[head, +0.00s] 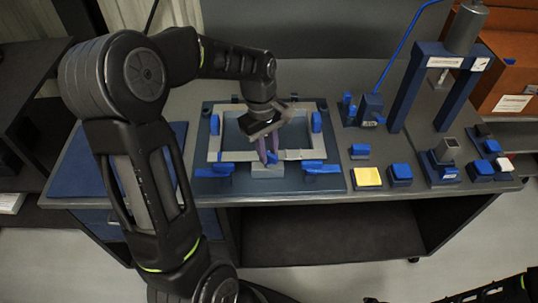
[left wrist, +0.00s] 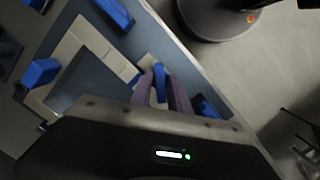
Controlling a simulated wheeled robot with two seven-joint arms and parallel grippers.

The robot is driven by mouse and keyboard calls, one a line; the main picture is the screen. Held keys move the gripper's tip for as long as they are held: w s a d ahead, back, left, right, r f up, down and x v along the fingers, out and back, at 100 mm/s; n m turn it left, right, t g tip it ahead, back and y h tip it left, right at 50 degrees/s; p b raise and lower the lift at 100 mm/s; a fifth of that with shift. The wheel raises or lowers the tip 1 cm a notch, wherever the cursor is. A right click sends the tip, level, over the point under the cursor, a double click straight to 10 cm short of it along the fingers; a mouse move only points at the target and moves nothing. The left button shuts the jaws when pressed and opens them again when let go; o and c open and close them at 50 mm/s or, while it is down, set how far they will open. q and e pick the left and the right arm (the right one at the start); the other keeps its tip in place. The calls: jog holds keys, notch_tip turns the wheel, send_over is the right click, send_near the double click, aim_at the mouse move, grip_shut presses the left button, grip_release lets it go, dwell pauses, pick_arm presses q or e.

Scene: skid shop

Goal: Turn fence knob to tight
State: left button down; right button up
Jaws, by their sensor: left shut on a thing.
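My left gripper (head: 268,157) reaches down over the front edge of a pale rectangular frame (head: 215,143) on a dark blue board (head: 338,178). Its purple-grey fingers are shut on a small blue knob (head: 273,158), which sits at a light grey block (head: 267,172) at the frame's front. The left wrist view shows the blue knob (left wrist: 160,80) between the two fingers. The fingers hide much of the knob, and I cannot read its turn or any mark. My right gripper's fingers do not show; only part of that arm is at the lower right.
Blue clamps (head: 322,168) sit along the frame. To the right are a yellow-topped block (head: 367,177), several blue blocks, a blue stand with a bent rod (head: 370,108) and a blue press (head: 402,95). A blue mat (head: 75,175) lies at left.

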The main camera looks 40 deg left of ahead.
pick_arm(q)
jog(key=m, duration=0.1)
jog(key=s+m, duration=0.1)
jog(key=shift+d+f+m+g, duration=0.25)
jog(key=shift+d+m+g, duration=0.05)
jog(key=shift+d+g, duration=0.1)
jog(key=shift+s+a, duration=0.1)
jog(key=shift+s+a+r+m+p, duration=0.1)
jog(key=shift+a+m+p, duration=0.15)
jog(key=shift+m, duration=0.45)
jog(key=m, duration=0.3)
jog(key=shift+s+a+y, duration=0.3)
jog(key=shift+y, duration=0.1)
jog(key=shift+w+r+n, duration=0.1)
jog(key=shift+w+n, duration=0.05)
jog(key=shift+n, duration=0.25)
